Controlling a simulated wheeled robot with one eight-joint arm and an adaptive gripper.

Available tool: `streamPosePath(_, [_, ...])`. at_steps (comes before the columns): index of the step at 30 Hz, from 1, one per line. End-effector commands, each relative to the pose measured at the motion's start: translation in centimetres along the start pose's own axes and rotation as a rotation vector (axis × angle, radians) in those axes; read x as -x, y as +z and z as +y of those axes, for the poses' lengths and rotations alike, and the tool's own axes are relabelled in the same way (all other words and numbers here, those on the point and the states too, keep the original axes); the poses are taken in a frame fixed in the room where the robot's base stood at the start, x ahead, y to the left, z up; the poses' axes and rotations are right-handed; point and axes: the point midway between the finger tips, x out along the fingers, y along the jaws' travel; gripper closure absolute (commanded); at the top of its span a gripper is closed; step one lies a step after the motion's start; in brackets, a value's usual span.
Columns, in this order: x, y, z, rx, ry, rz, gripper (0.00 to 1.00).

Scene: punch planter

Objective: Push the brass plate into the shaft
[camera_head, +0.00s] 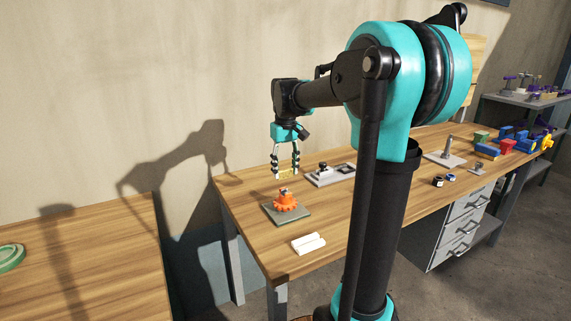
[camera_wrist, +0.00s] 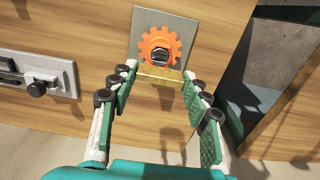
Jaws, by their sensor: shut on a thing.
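My gripper (camera_head: 286,174) is shut on the brass plate (camera_wrist: 161,73), a thin yellow strip that spans the gap between the fingertips. The plate also shows in the head view (camera_head: 288,175), above the table. The orange gear (camera_head: 286,203) sits on a square grey base (camera_head: 296,215), below and a little in front of the gripper. The shaft (camera_head: 284,190) is a short grey piece at the gear's centre. In the wrist view the gear (camera_wrist: 151,36) and the dark-and-grey shaft (camera_wrist: 160,54) lie just beyond the plate. The plate looks apart from the shaft.
A grey fixture with a black knob (camera_head: 323,167) stands right of the gear base. White pieces (camera_head: 308,243) lie near the table's front edge. Further right are a grey stand (camera_head: 445,158) and coloured blocks (camera_head: 487,150). Bare wood surrounds the gear base.

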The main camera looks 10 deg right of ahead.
Motion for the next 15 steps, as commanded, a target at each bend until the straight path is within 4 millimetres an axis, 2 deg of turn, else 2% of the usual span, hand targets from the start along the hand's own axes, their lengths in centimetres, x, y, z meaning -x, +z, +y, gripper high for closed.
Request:
streamPosePath(9, [-2.6, 0.0, 0.0, 0.000, 0.000, 0.000, 0.91])
streamPosePath(15, [-3.4, 0.0, 0.0, 0.000, 0.000, 0.000, 0.91])
